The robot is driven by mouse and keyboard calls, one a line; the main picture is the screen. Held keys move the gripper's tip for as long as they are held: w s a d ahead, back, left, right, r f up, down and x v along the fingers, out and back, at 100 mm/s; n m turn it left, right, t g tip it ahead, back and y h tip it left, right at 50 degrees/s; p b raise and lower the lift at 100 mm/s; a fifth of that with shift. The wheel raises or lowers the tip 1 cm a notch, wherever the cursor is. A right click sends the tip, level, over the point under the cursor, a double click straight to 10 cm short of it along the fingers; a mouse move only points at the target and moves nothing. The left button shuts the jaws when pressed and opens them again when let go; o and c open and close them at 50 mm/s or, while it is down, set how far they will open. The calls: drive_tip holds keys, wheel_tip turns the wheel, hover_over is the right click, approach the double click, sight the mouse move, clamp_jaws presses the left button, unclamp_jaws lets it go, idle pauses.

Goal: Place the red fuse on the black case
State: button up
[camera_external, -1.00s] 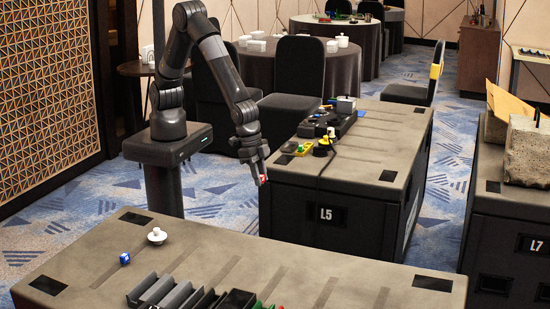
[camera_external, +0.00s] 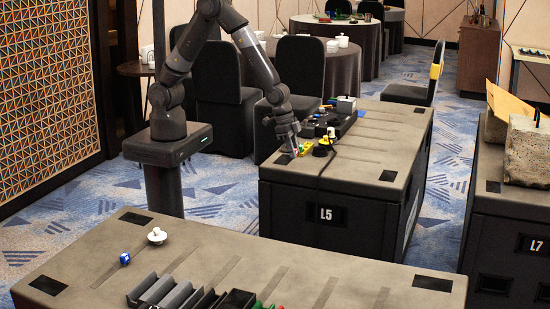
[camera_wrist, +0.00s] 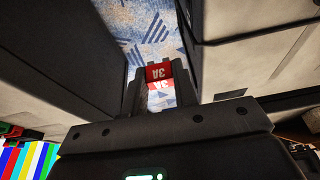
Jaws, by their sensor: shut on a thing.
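The red fuse (camera_wrist: 158,73), marked 3A, is between the fingers of my gripper (camera_wrist: 157,95) in the wrist view. My gripper is shut on it, and blue carpet shows beyond it. In the external view my gripper (camera_external: 290,150) is at the near left corner of the black case labelled L5 (camera_external: 345,215), close to its grey top. The fuse is hardly visible there, and I cannot tell its exact height above the top.
On the L5 case, a yellow-green block (camera_external: 306,148), a yellow-and-black knob (camera_external: 324,147) and a dark device (camera_external: 335,122) stand near my gripper.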

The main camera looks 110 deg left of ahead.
drive_tip(key=w+d+m+h, duration=0.1)
drive_tip(key=w+d+m, duration=0.25)
drive_tip(key=d, duration=1.35)
drive_tip(key=w+d+m+h, duration=0.1)
drive_tip(key=w+d+m, duration=0.25)
drive_tip(key=d, duration=1.35)
drive_tip(key=s+d+r+m+g, duration=0.15)
drive_tip(key=s+d, duration=0.35)
drive_tip(key=d, duration=0.7)
drive_tip(key=s+d+m+h, duration=0.1)
drive_tip(key=s+d+m, duration=0.2)
drive_tip(key=s+d, duration=0.55)
drive_tip(key=s+d+m+g, duration=0.1)
drive_tip(key=s+d+m, duration=0.1)
drive_tip(key=d, duration=1.2)
hover_over(211, 280)
drive_tip(key=a, duration=0.1)
drive_tip(key=shift+t, duration=0.25)
drive_tip(key=f, duration=0.6)
drive_tip(key=shift+s+f, duration=0.2)
drive_tip(key=shift+s, duration=0.15)
drive_tip(key=shift+w+a+f, duration=0.1)
drive_tip(key=shift+f, duration=1.9)
